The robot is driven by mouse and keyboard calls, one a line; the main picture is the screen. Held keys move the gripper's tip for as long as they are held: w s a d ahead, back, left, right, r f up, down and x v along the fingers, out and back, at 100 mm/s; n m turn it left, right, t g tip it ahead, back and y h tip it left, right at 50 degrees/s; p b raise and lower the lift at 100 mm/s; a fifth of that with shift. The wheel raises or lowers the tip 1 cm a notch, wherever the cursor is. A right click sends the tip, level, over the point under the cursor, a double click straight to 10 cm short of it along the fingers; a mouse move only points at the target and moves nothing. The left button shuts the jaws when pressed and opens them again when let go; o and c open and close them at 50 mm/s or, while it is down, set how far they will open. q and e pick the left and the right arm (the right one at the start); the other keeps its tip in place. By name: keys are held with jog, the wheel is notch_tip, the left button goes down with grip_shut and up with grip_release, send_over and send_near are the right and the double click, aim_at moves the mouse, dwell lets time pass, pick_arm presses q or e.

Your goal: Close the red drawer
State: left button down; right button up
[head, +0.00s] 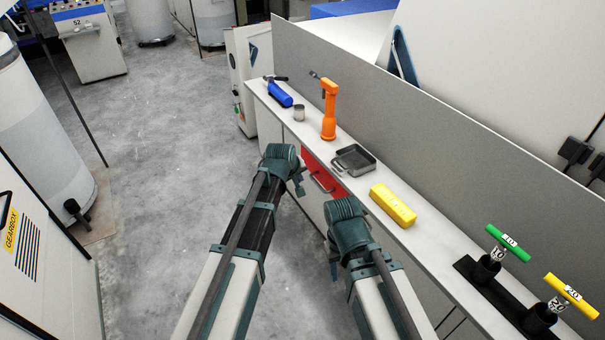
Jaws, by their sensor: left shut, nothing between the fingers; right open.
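The red drawer (318,176) is in the front of the long cabinet, below the worktop, in the middle of the head view. Its front carries a grey bar handle. My arms hide part of it, and I cannot tell how far it stands out. My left gripper (299,188) is just left of the red front, shut and empty, mostly hidden by its wrist; I cannot tell if it touches the drawer. My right gripper (333,266) is open, lower and nearer, beside the cabinet front and mostly hidden under its own wrist.
A grey panel (420,125) stands behind.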

pick_arm(q)
jog(key=p+v, duration=0.4)
jog(key=v, duration=0.2)
jog(key=shift+s+r, duration=0.15)
jog(key=shift+r, duration=0.15)
jog(key=shift+a, duration=0.1)
jog(key=s+d+f+m+g+y, duration=0.1)
jog(key=s+m+g, duration=0.2)
jog(key=s, duration=0.9)
jog(key=s+d+f+m+g+y, duration=0.2)
jog(key=s+m+g, duration=0.2)
jog(key=s, duration=0.9)
jog(key=m, duration=0.3)
jog(key=shift+s+d+p, duration=0.2)
jog(key=shift+s+p, duration=0.05)
jog(key=shift+p, duration=0.05)
jog(key=shift+a+f, duration=0.1)
jog(key=shift+f, duration=0.05)
